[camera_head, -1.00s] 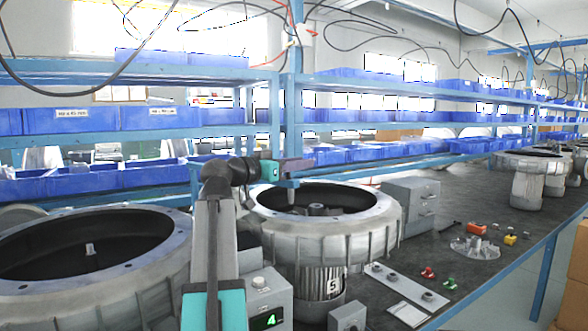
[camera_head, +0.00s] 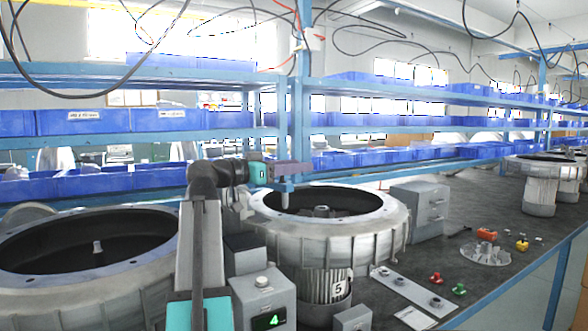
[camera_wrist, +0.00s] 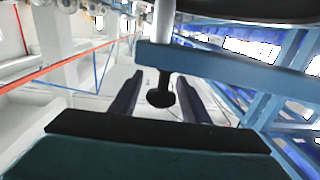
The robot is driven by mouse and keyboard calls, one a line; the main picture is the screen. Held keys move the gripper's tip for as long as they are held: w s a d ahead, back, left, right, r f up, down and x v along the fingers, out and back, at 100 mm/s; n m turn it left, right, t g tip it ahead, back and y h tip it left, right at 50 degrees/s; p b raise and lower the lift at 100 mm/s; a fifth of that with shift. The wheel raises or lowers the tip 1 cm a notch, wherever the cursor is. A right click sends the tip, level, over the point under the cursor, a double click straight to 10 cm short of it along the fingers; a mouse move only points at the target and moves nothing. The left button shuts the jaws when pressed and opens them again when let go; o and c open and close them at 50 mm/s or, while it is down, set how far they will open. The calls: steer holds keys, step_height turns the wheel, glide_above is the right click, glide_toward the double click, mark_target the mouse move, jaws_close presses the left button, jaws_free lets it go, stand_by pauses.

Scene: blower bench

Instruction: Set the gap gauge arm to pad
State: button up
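My gripper (camera_head: 294,173), with purple fingers, is over the rim area of the blower housing (camera_head: 335,232) marked 5. In the wrist view the two purple fingers (camera_wrist: 161,84) stand apart, one on each side of a pale upright rod with a round black tip (camera_wrist: 160,97). A blue-grey bar (camera_wrist: 230,66) crosses behind the rod near the fingertips. This rod and bar may be the gap gauge; I cannot tell for certain. In the head view a short rod (camera_head: 284,187) hangs just below my gripper. Whether a finger touches the rod or bar is unclear. I cannot identify the pad.
A grey box with a green "4" display (camera_head: 268,321) and a top button stands before the housing. Another large housing (camera_head: 100,282) is at the left. Grey drawers (camera_head: 417,205), a plate with knobs (camera_head: 411,287) and small coloured parts lie right. Shelves of blue bins stand behind.

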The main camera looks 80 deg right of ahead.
stand_by(0.4)
steer(key=s+a+r, duration=0.1)
steer(key=a+r, duration=0.1)
steer(key=a, duration=0.6)
steer(key=s+a+r+b, duration=0.1)
steer(key=a+r, duration=0.2)
steer(key=a, duration=0.5)
stand_by(0.4)
